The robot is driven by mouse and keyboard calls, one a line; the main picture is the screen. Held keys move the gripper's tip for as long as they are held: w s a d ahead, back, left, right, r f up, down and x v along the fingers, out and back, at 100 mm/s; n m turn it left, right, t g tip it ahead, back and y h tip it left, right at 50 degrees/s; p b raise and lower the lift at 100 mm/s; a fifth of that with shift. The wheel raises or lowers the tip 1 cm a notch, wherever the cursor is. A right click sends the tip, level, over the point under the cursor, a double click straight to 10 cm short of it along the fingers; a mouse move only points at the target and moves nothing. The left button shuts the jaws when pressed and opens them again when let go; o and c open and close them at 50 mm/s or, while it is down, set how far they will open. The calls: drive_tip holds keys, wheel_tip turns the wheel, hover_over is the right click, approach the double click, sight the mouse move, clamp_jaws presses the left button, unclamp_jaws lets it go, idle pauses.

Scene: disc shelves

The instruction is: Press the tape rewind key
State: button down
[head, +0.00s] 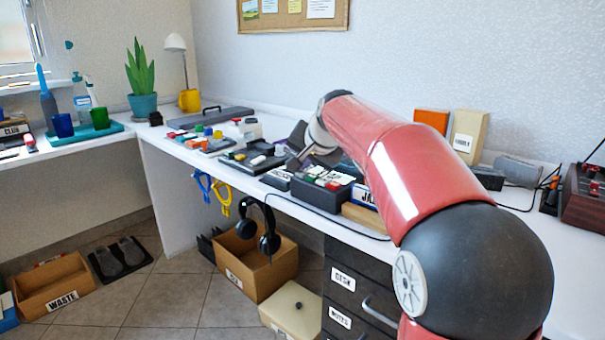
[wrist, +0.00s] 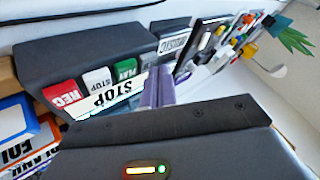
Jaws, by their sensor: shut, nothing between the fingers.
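A dark tape machine (head: 322,197) stands near the desk's front edge. In the wrist view, its dark body (wrist: 90,45) carries a red REC key (wrist: 63,93), a white STOP key (wrist: 97,78) and a green PLAY key (wrist: 124,68), with a large white STOP label beside them. I cannot make out a key marked rewind; the row's end past the green key is partly hidden by my fingers. My gripper (wrist: 156,90) is shut and empty, its fingertips near that end of the row; contact cannot be told. In the head view my gripper (head: 295,163) is over the desk beside the machine.
Several small devices (head: 250,160) crowd the desk to the left of the machine. Labelled boxes (wrist: 20,130) lie close on its other side. Headphones (head: 258,228) hang at the desk's front edge. A speaker-like brown box (head: 585,197) stands at the right.

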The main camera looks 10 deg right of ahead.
sight(304, 174)
drive_tip(key=shift+f, duration=0.3)
drive_tip(key=shift+r, duration=0.1)
idle(0.4)
drive_tip(key=shift+r+p, duration=0.6)
drive_tip(key=shift+r, duration=0.15)
wheel_tip(304, 174, up, 5)
drive_tip(key=p, duration=0.4)
drive_tip(key=shift+p, duration=0.3)
